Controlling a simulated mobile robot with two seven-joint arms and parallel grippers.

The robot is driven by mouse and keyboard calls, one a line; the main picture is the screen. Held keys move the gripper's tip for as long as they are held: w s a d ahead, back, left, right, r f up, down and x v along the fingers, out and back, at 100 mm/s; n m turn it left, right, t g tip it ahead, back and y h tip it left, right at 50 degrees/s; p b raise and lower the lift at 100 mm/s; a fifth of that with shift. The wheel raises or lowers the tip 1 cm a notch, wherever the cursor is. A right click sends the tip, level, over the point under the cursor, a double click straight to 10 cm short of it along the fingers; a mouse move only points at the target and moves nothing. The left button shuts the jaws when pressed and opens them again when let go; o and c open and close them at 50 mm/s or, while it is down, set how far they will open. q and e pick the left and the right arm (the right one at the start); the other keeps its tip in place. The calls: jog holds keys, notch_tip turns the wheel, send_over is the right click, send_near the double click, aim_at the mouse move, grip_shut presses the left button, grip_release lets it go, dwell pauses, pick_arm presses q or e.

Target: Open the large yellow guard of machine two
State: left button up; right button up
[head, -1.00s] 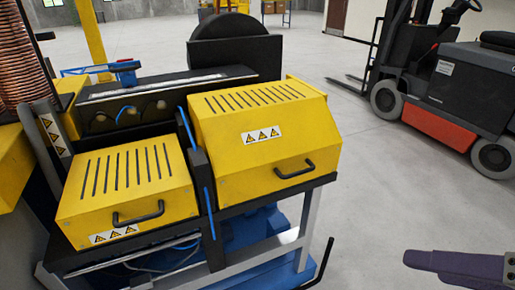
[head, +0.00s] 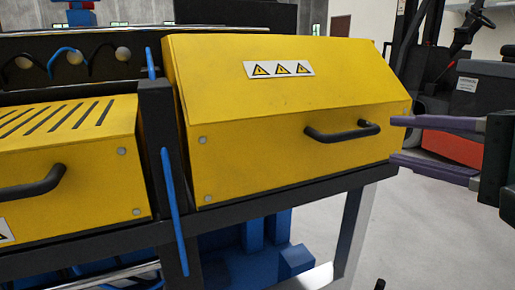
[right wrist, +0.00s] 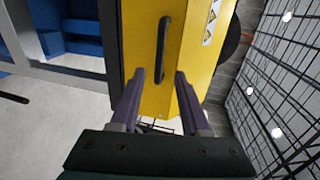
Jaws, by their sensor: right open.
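The large yellow guard (head: 285,110) is down on the machine frame, with a warning label and a black handle (head: 342,133) on its front. In the right wrist view the guard (right wrist: 182,60) and its handle (right wrist: 163,50) lie ahead of the fingers. My right gripper (head: 435,142) is open and empty, just right of the guard's front corner. The handle is not between the fingertips. My left gripper is not in view.
A smaller slotted yellow guard (head: 65,155) with its own handle is at the left, beyond a black post (head: 162,170) with a blue cable. A forklift (head: 470,85) stands behind at the right. Floor shows at the lower right.

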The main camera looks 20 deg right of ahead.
aim_at(358, 134)
jog(key=b+x, duration=0.1)
jog(key=x, duration=0.8)
jog(key=shift+w+a+f, duration=0.1)
jog(key=shift+w, duration=0.1)
grip_shut()
dwell(1.2)
